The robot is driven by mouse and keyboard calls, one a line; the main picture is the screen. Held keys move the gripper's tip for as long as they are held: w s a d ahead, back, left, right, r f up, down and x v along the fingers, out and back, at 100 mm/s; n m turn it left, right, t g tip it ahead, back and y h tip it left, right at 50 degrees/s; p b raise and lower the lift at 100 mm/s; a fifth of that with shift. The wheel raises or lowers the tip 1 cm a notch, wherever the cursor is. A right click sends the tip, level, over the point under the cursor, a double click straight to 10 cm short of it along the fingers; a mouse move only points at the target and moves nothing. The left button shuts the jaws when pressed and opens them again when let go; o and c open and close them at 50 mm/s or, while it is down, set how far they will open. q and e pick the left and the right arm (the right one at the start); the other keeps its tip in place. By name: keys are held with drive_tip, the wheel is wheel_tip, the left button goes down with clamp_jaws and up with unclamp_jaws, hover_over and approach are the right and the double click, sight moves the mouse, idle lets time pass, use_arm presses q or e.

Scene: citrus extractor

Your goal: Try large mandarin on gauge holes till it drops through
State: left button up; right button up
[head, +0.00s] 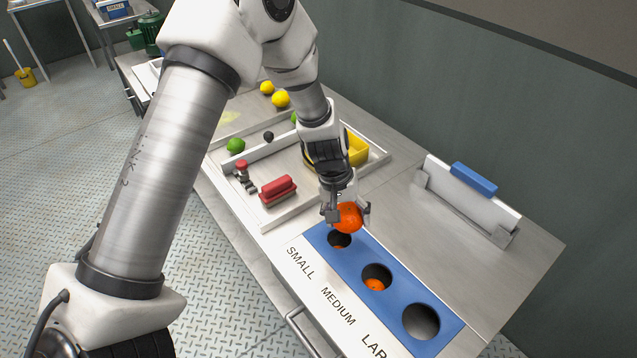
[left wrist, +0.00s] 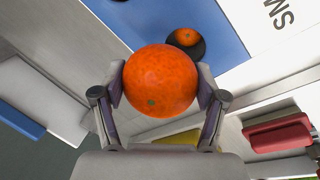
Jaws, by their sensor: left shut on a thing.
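My left gripper (head: 346,213) is shut on a large orange mandarin (head: 347,218) and holds it above the small-hole end of the blue gauge plate (head: 399,297). In the left wrist view the mandarin (left wrist: 160,80) sits between both fingers, with a dark green spot on it. The gauge has a small hole (head: 340,240), a medium hole (head: 376,277) and a large hole (head: 421,321). Orange fruit shows inside the small and medium holes; the large hole looks empty. The small hole, with orange inside, also shows in the left wrist view (left wrist: 187,42). My right gripper is out of view.
A white divided tray (head: 290,215) behind the gauge holds a red block (head: 278,189), a small red-topped item (head: 243,172), a green fruit (head: 236,146) and a yellow container (head: 357,150). A white panel with a blue top (head: 470,195) stands at right. Bare steel lies between.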

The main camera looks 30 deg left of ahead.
use_arm(q)
drive_tip(key=shift+s+a+r+n, duration=0.1)
drive_tip(key=shift+a+r+n, duration=0.15)
drive_tip(key=shift+a, duration=0.2)
drive_tip(key=shift+a+r+n, duration=0.15)
drive_tip(key=shift+a+n, duration=0.2)
drive_tip(key=shift+a, duration=0.1)
drive_tip(key=shift+s+r+t, duration=0.15)
drive_tip(key=shift+t, duration=0.15)
drive_tip(key=shift+s+d+r, duration=0.1)
drive_tip(key=shift+d, duration=0.15)
wheel_tip(320, 180, down, 4)
drive_tip(key=b, duration=0.3)
drive_tip(key=shift+a+b, duration=0.1)
drive_tip(key=shift+b, duration=0.3)
drive_tip(key=shift+w+r+p, duration=0.2)
drive_tip(key=shift+r+p, duration=0.2)
drive_tip(key=shift+p, duration=0.25)
drive_tip(key=shift+s, duration=0.1)
